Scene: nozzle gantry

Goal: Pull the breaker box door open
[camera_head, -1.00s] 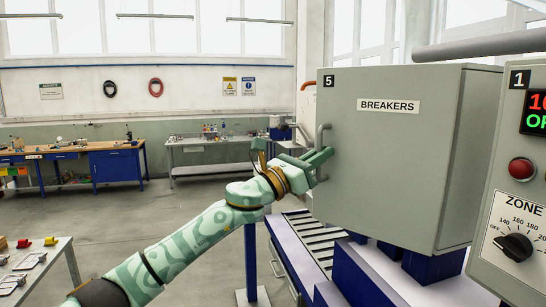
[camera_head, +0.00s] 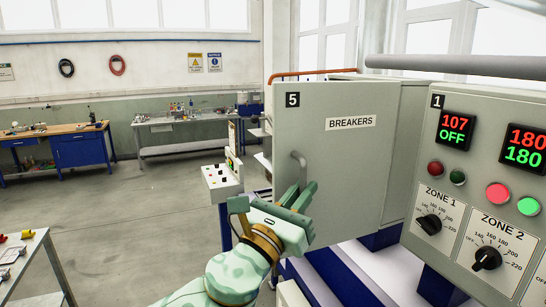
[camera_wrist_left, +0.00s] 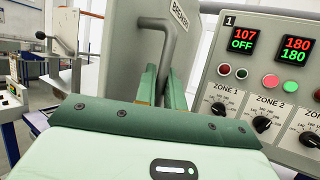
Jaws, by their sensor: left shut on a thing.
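The grey breaker box door (camera_head: 335,160), labelled BREAKERS and numbered 5, stands at an angle, swung out from the box body (camera_head: 405,150) with its left edge toward me. The inside of the box is hidden behind it. The bent grey handle (camera_head: 297,160) is near the door's left edge. My left gripper (camera_head: 301,192) is shut on the handle's lower part. In the left wrist view the handle (camera_wrist_left: 168,35) runs down between the green fingers (camera_wrist_left: 163,88). My right gripper is not in view.
A control panel (camera_head: 480,185) with knobs, lamps and displays stands close on the right. A small white control console (camera_head: 222,182) is left of the door. A table (camera_head: 30,265) stands at the lower left, workbenches at the back. The floor between is open.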

